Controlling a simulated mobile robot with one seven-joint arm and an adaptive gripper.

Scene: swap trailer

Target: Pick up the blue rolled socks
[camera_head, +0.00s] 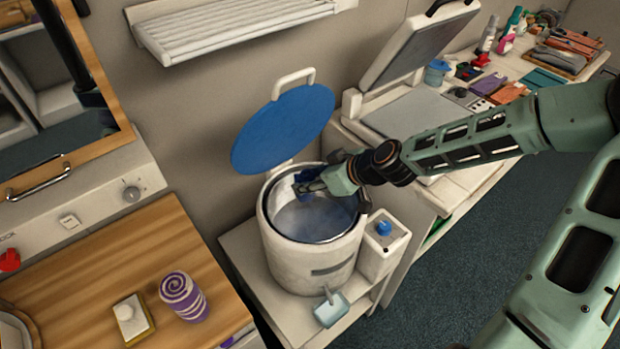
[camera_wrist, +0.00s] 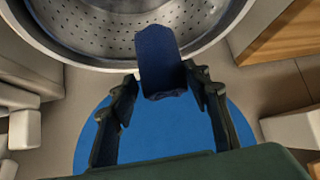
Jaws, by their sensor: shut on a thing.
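The dark blue rolled socks (camera_wrist: 158,58) are between my gripper's fingertips in the wrist view. My gripper (camera_wrist: 164,84) is shut on their near end, and their far end sticks out past the fingertips. In the head view my gripper (camera_head: 318,185) reaches over the white round washer tub (camera_head: 312,262), at its open mouth. A small dark blue patch of the socks (camera_head: 304,176) shows there, partly hidden by the fingers. The perforated metal drum (camera_wrist: 110,22) shows beyond the socks in the wrist view.
The tub's round blue lid (camera_head: 284,130) stands open behind it. A white box with a blue knob (camera_head: 384,228) adjoins the tub on the right. Folded cloths (camera_head: 565,55) lie on the back right counter.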

